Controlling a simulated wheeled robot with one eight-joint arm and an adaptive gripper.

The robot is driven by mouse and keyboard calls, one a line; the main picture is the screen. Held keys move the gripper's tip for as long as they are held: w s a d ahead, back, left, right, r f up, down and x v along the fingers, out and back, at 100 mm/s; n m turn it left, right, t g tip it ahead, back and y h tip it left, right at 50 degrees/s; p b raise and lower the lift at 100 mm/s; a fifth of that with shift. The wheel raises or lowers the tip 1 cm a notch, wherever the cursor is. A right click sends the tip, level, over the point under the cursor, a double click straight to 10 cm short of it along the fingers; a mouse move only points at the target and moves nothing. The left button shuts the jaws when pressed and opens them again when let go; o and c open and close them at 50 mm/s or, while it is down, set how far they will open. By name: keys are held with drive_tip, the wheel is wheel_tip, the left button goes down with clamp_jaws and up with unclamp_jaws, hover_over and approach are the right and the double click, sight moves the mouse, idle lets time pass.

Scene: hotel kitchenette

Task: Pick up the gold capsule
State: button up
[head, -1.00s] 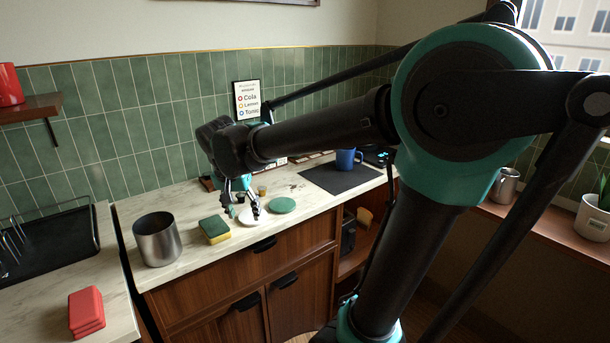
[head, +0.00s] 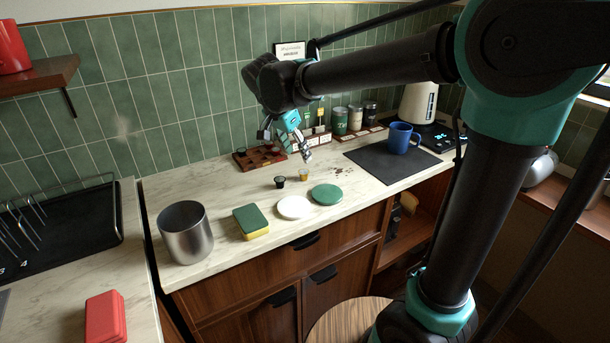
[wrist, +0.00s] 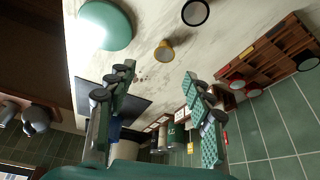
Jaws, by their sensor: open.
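The gold capsule (head: 304,175) is a small cup on the marble counter, just right of a black capsule (head: 280,182). In the wrist view the gold capsule (wrist: 165,50) shows at upper centre, beyond the gap between the fingertips, with the black capsule (wrist: 195,12) up and to its right. My gripper (head: 287,143) is open and empty above the counter, a little behind and above the gold capsule. In the wrist view the fingers of my gripper (wrist: 159,74) are spread wide, and nothing lies between them.
A wooden organizer (head: 250,164) stands behind the capsules. A white disc (head: 294,208) and green disc (head: 327,194) lie in front. A sponge (head: 251,222) and metal canister (head: 186,233) stand left. A blue mug (head: 400,138) is on the dark mat (head: 375,168) at right.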

sight(303, 172)
drive_tip(key=x, duration=0.3)
drive_tip(key=shift+f, duration=0.3)
drive_tip(key=shift+w+a+x, duration=0.1)
drive_tip(key=shift+x, duration=1.2)
drive_tip(key=shift+w+a+x, duration=0.1)
drive_tip(key=shift+a+x, duration=0.05)
drive_tip(key=shift+x, duration=1.15)
drive_tip(key=c, duration=0.7)
drive_tip(key=shift+c, duration=0.2)
